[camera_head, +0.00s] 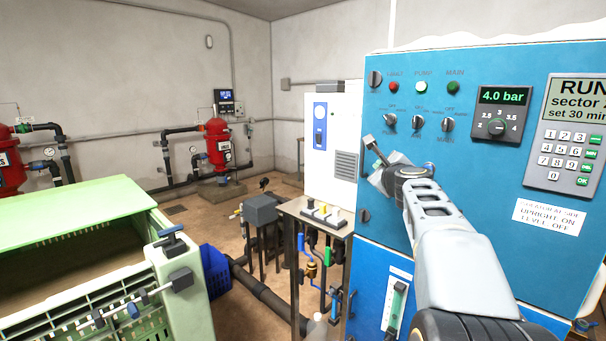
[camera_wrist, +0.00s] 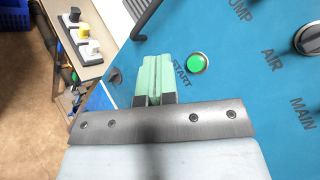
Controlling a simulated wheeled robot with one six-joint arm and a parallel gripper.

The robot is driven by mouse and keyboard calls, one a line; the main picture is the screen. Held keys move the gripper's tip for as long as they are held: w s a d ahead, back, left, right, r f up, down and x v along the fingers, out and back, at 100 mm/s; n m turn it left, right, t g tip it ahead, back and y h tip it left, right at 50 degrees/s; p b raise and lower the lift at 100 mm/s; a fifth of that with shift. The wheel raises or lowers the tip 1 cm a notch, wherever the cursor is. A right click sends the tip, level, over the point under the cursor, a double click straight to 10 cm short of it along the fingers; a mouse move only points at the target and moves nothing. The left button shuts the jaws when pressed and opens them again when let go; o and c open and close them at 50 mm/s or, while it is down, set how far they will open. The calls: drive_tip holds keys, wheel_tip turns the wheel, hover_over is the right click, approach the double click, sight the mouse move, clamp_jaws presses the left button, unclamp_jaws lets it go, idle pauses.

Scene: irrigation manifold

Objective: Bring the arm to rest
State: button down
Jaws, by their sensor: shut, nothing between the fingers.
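My gripper (camera_head: 370,145) is at the end of my raised arm, in front of the blue control cabinet (camera_head: 455,200) in the head view. In the wrist view the gripper (camera_wrist: 157,75) has its pale green fingers together, with nothing between them. A lit green button (camera_wrist: 198,63) marked START is just right of the fingertips in the wrist view, and the fingers look apart from it. The head view shows my arm reaching up from the lower right; the START button is hidden there.
The cabinet carries knobs, lamps, a 4.0 bar display (camera_head: 503,97) and a keypad (camera_head: 567,140). A small table (camera_head: 300,207) with a switch block stands left of it. A green crate (camera_head: 180,290) is at the lower left. Red filter tanks (camera_head: 218,147) stand behind.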

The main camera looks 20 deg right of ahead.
drive_tip(key=s+a+f+n+g+y, duration=0.3)
drive_tip(key=a+f+n, duration=0.3)
drive_tip(key=f+n, duration=0.2)
drive_tip(key=s+a+f+n+g+y, duration=0.3)
drive_tip(key=a+f+n, duration=0.2)
drive_tip(key=f+n, duration=0.35)
drive_tip(key=s+a+f+n+g, duration=0.3)
drive_tip(key=s+a+f+n, duration=0.2)
drive_tip(key=s, duration=0.4)
drive_tip(key=s+a+f+n+g+h, duration=0.1)
drive_tip(key=s+a+f+n+g, duration=0.2)
drive_tip(key=s+a+f+n, duration=0.3)
drive_tip(key=s+a+n, duration=0.2)
drive_tip(key=s+a, duration=0.1)
